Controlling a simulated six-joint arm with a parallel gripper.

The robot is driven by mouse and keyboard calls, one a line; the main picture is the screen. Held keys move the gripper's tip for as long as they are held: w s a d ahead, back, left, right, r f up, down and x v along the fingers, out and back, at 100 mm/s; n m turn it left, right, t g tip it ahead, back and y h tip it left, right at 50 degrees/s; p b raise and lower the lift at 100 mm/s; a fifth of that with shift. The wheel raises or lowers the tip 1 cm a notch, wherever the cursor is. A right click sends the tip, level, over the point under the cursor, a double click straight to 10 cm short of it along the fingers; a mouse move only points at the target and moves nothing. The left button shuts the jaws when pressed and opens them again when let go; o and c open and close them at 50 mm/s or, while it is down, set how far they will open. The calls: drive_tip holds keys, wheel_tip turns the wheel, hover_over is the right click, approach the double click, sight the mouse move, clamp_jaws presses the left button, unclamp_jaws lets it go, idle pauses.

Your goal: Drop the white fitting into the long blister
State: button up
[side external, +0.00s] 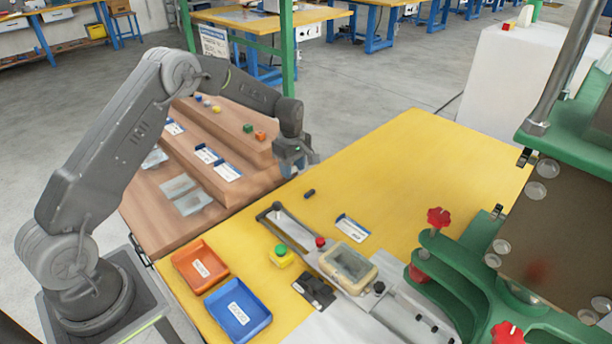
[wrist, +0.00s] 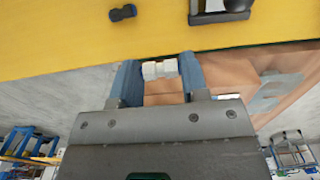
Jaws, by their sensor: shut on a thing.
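My gripper (side external: 297,168) hangs over the edge between the wooden steps and the yellow table. In the wrist view its blue fingers (wrist: 160,75) are shut on the white fitting (wrist: 159,69), a short ribbed piece held crosswise between them. The fitting cannot be made out in the side view. A clear blister (side external: 348,263) sits in a cream frame on the grey fixture, apart from my gripper. Other clear blisters (side external: 178,186) lie on the lower wooden step. I cannot tell for sure which one is the long blister.
A small dark piece (side external: 309,192) lies on the yellow table (side external: 400,170) near my gripper. An orange tray (side external: 200,267) and a blue tray (side external: 238,308) stand at the front. A green press (side external: 470,262) with red knobs stands at the right. The table's back middle is clear.

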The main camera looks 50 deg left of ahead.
drive_tip(key=s+d+m, duration=0.2)
drive_tip(key=d+m, duration=0.6)
drive_tip(key=d, duration=0.6)
drive_tip(key=m, duration=1)
hover_over(348, 257)
drive_tip(key=s, duration=0.1)
drive_tip(key=shift+s+d+f, duration=0.35)
drive_tip(key=shift+d, duration=0.3)
drive_tip(key=shift+f, duration=2.1)
drive_tip(key=shift+f, duration=0.15)
drive_tip(key=o, duration=1)
drive_tip(key=shift+c, duration=0.6)
drive_tip(key=c, duration=0.4)
